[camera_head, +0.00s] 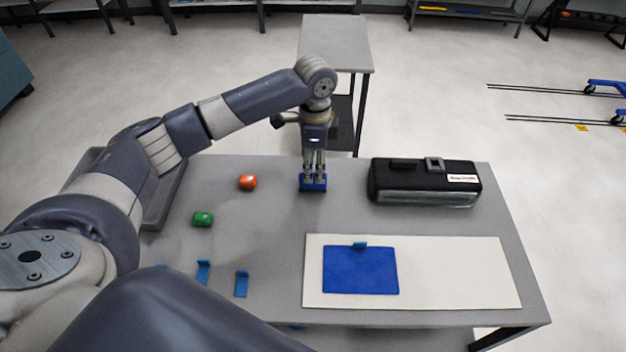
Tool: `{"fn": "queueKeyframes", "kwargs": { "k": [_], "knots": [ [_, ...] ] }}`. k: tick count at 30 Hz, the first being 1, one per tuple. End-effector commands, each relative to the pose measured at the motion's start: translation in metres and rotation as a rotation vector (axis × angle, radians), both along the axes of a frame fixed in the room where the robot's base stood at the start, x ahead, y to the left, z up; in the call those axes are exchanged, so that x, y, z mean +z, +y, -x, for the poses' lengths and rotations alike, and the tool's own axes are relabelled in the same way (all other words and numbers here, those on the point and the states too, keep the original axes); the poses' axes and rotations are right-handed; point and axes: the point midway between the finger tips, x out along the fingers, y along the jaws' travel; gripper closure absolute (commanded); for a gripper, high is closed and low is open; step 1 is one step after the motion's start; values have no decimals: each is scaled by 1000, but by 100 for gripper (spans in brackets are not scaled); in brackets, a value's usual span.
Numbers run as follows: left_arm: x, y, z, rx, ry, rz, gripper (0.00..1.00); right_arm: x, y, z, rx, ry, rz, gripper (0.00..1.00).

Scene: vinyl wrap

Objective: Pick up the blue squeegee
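The blue squeegee (313,184) is a small blue block near the back edge of the grey table. My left gripper (314,168) points straight down right over it, with its fingertips at the squeegee's top. The fingers look close together, but I cannot tell whether they are shut on it or only touching. The squeegee appears to be at table level; any small gap under it cannot be made out. My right gripper is not in view; a dark arm link of mine crosses the bottom of the picture.
A black case (425,182) stands at the back right. A white board (450,272) with a blue sheet (360,270) lies in front of it. An orange item (248,182), a green item (203,219) and small blue pieces (241,284) lie left. The table middle (260,235) is clear.

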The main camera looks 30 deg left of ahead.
Motion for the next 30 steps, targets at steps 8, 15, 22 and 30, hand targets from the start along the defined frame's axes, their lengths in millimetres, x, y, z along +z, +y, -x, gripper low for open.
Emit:
{"fn": "queueKeyframes", "kwargs": {
  "k": [8,15,22,30],
  "knots": [
    [-36,1,1,-1,3,-1,60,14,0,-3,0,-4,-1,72],
    [-39,1,1,-2,0,-1,60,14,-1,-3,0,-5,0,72],
    [-39,1,1,-1,0,-1,100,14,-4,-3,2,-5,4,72],
    [-39,1,1,-1,0,0,100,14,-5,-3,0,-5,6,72]
  ]
}}
